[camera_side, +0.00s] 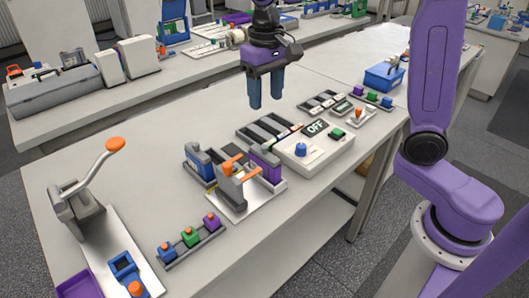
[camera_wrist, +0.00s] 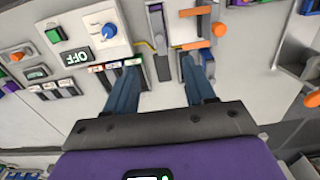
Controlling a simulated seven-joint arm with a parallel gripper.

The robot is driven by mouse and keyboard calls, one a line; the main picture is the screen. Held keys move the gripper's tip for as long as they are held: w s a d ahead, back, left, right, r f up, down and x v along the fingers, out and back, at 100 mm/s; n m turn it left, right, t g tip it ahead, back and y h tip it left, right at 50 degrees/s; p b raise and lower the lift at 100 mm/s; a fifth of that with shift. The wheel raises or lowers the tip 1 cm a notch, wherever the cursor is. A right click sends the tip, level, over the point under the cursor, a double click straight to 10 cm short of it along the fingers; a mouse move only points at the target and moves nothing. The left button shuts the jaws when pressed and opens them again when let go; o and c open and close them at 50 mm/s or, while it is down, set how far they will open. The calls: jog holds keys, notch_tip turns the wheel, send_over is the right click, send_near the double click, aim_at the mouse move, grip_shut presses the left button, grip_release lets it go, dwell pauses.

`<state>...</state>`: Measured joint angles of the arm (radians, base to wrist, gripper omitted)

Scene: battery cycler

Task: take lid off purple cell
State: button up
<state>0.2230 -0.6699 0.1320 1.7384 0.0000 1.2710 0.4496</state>
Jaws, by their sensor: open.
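A purple cell (camera_side: 265,163) with a grey top stands upright at the right end of a grey fixture (camera_side: 237,207) with orange levers. A purple piece that looks like this cell shows at the top of the wrist view (camera_wrist: 155,8). A small purple block with an orange knob (camera_side: 211,221) stands in a front rack; I cannot tell whether it is a lid or a cell. My gripper (camera_side: 266,101) is open and empty, pointing down, well above the table and behind the fixture. In the wrist view its fingers (camera_wrist: 160,68) are spread apart.
A blue cell (camera_side: 198,164) stands at the fixture's left. A white control box (camera_side: 306,156) with a blue knob and an OFF display is to the right. A lever press (camera_side: 78,203) stands front left. A rack of coloured blocks (camera_side: 372,98) sits back right.

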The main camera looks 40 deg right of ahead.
send_over(264, 146)
jog(key=f, duration=1)
jog(key=shift+s+f, duration=0.2)
jog(key=shift+s, duration=0.2)
jog(key=shift+w+f, duration=0.2)
jog(key=shift+f, duration=1.15)
jog(key=shift+w+f, duration=0.2)
jog(key=shift+f, duration=1.1)
grip_shut()
